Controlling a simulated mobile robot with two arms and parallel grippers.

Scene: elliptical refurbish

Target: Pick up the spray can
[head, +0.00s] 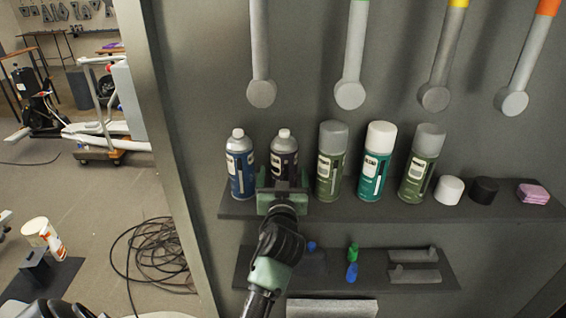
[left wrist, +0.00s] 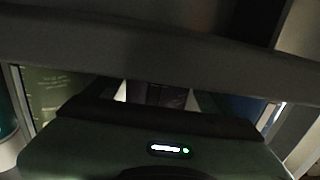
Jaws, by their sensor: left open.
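Several spray cans stand upright in a row on the upper shelf: a blue can (head: 240,165), a dark purple-black can (head: 284,158), an olive can (head: 331,165), a teal can with a white cap (head: 376,165) and a grey-green can (head: 420,165). My left gripper (head: 283,188) is open at the lower part of the dark can and hides its base. In the left wrist view the dark can (left wrist: 158,93) shows between the fingers, with the olive can (left wrist: 48,88) and blue can (left wrist: 248,106) to the sides. Contact cannot be told. My right gripper is not in view.
A white cap (head: 449,189), a black cap (head: 484,190) and a pink sponge (head: 533,193) lie on the upper shelf's right part. A lower shelf (head: 330,275) holds small bottles and grey pieces. Several rods hang above. Neighbouring cans stand close on both sides.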

